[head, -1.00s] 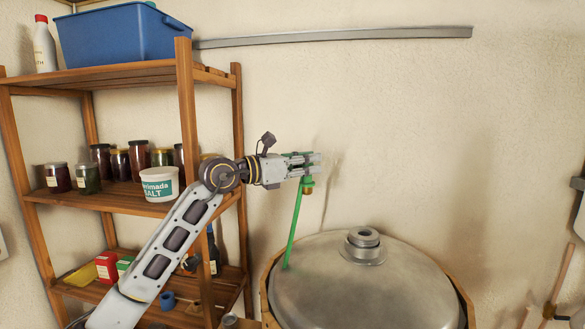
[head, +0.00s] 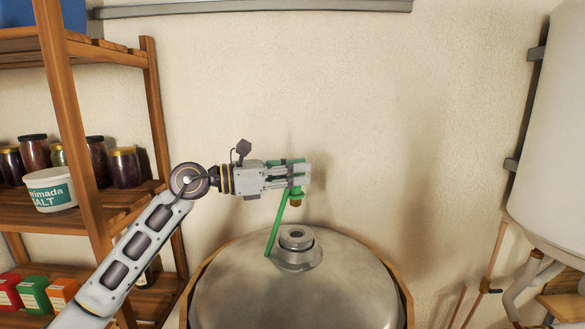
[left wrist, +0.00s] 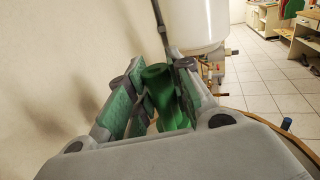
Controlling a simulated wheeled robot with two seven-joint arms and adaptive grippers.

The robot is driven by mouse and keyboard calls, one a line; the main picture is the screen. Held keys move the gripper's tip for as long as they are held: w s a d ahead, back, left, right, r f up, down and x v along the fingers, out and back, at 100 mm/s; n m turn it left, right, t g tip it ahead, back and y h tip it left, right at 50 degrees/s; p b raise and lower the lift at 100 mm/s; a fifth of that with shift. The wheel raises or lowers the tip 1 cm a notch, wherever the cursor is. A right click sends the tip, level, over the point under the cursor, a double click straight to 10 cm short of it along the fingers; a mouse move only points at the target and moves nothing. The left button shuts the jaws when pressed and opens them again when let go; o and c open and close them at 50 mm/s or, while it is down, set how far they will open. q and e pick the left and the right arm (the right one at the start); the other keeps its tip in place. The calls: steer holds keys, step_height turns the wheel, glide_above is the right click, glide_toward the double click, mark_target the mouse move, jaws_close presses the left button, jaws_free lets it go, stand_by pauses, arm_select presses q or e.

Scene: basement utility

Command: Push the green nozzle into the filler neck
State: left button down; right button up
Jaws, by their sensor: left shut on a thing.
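My left gripper (head: 301,174) is shut on the green nozzle (head: 295,191), with its fingers pointing right in the head view. The nozzle's brass-coloured tip points down. A thin green rod-like part slants down and left from it to near the tank's dome. The grey, ring-shaped filler neck (head: 296,234) stands on top of the metal tank (head: 330,290). In the head view the tip hangs above the neck with a small gap; depth alignment is hard to judge. In the left wrist view the nozzle (left wrist: 163,95) sits between the green-padded fingers. My right gripper is not seen.
A wooden shelf (head: 155,110) with jars and a salt tub (head: 50,190) stands on the left. A white cylindrical boiler (head: 555,130) with pipes below hangs on the right. The wall behind the tank is bare.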

arm_select(q)
steer(key=shift+s+d, duration=0.1)
steer(key=shift+d, duration=0.05)
steer(key=shift+s+f+g, duration=0.15)
steer(key=shift+s+g, duration=0.05)
steer(key=shift+g, duration=0.1)
steer(key=shift+s+f+m, duration=0.1)
steer(key=shift+s+m, duration=0.3)
steer(key=shift+s, duration=0.05)
steer(key=shift+w, duration=0.1)
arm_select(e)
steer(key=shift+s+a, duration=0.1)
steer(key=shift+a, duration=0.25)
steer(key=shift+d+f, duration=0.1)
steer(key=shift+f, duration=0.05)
